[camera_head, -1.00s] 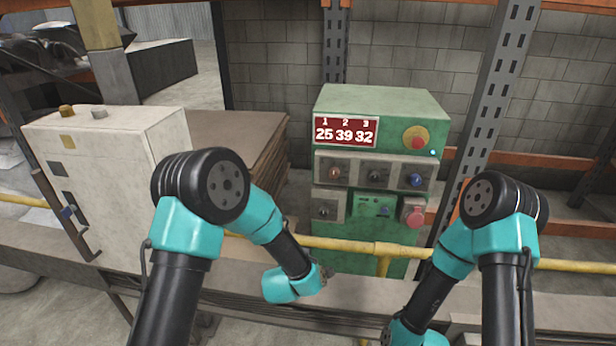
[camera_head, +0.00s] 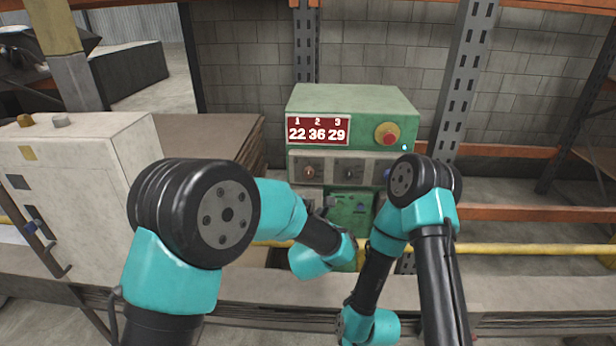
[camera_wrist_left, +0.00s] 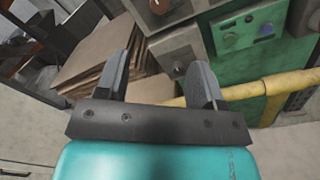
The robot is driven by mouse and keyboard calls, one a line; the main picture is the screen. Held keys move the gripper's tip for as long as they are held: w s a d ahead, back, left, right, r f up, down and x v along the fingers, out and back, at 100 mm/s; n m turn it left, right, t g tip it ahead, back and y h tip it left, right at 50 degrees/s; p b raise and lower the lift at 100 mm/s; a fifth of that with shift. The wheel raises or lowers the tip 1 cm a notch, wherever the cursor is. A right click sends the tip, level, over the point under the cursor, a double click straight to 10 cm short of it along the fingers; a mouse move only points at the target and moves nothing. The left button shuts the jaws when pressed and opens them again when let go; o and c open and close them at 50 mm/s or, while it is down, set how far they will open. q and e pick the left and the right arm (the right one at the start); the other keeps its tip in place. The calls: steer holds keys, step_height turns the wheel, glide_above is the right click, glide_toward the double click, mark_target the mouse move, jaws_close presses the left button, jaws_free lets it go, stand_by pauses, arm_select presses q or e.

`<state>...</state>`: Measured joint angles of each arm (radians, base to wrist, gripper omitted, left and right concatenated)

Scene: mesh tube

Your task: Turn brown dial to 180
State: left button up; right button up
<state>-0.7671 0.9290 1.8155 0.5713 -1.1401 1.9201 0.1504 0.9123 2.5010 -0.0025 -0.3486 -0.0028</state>
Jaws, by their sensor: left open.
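The green machine (camera_head: 352,101) carries a red display (camera_head: 318,130) reading 22, 36, 29 under labels 1, 2, 3. The brown dial (camera_head: 309,172) is at the left of the upper dial row; its pointer angle is too small to read in the head view. The brown dial (camera_wrist_left: 160,4) also shows cut off at the top of the left wrist view. My left gripper (camera_wrist_left: 168,68) is open and empty, with its fingers apart below the brown dial, not touching it. My right gripper is out of sight below my right forearm.
A dark dial (camera_head: 349,173) sits beside the brown one; a blue dial (camera_head: 388,175) is partly hidden by my right arm. A red button (camera_head: 388,138) is above. A yellow rail (camera_head: 510,249) runs across the front. A pale cabinet (camera_head: 85,190) stands left.

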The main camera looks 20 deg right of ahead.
mark_target(309, 175)
arm_select(q)
steer(key=x, duration=1.7)
steer(key=shift+w, duration=0.1)
steer(key=c, duration=0.9)
